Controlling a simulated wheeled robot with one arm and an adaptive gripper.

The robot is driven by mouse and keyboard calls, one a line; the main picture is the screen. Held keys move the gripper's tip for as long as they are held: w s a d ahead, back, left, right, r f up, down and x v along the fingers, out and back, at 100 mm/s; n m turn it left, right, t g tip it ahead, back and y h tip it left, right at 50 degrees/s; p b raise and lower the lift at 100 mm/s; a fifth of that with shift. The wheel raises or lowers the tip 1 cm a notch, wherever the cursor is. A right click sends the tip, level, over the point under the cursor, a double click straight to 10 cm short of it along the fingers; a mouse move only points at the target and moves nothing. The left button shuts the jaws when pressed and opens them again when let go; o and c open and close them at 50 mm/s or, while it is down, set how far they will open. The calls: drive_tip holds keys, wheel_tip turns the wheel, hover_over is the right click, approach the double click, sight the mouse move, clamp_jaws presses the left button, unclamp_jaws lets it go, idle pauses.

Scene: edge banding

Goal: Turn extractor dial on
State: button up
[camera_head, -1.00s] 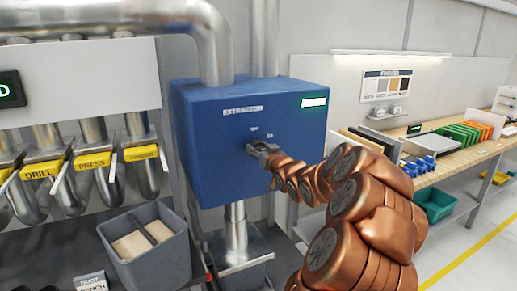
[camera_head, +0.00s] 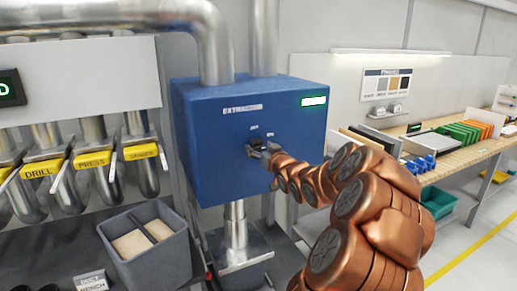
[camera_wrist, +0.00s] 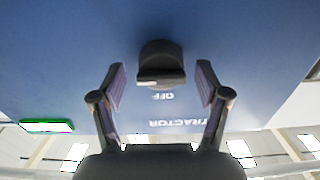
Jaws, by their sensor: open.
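The extractor is a blue box (camera_head: 225,150) on the wall with a lit green-white display (camera_head: 314,101) at its upper right. Its black dial (camera_wrist: 161,63) shows in the wrist view, where the picture is upside down. A pale line on the dial lies by its lower left, near the word OFF (camera_wrist: 163,96). My gripper (camera_head: 252,149) is at the front of the box and hides most of the dial in the head view. In the wrist view my gripper (camera_wrist: 160,85) is open, one finger on each side of the dial, with gaps to both sides.
Pipes (camera_head: 215,45) rise from the box. Yellow-labelled chutes DRILL and PRESS (camera_head: 93,160) hang at the left, above a grey two-part bin (camera_head: 148,243). A wooden bench (camera_head: 465,150) with coloured parts stands at the right.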

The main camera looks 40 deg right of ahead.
drive_tip(key=v, duration=1.1)
drive_tip(key=shift+w+a, duration=0.1)
idle(0.4)
drive_tip(key=a+f+n+g+y, duration=0.1)
drive_tip(key=a+f+g+y, duration=0.1)
drive_tip(key=a+f+g, duration=0.5)
drive_tip(key=a+f+n+g+y, duration=0.15)
drive_tip(key=a+f, duration=0.35)
drive_tip(key=a, duration=0.6)
drive_tip(key=s+a+f+g+y, duration=0.1)
drive_tip(key=s+a+g, duration=0.4)
drive_tip(key=s+a, duration=0.6)
drive_tip(key=s+a+f+n+g+y, duration=0.1)
drive_tip(key=s+a+g, duration=0.4)
drive_tip(key=s+a, duration=0.6)
drive_tip(key=s, duration=0.5)
drive_tip(key=shift+s+f, duration=0.25)
drive_tip(key=shift+f, duration=0.1)
drive_tip(key=shift+n, duration=0.25)
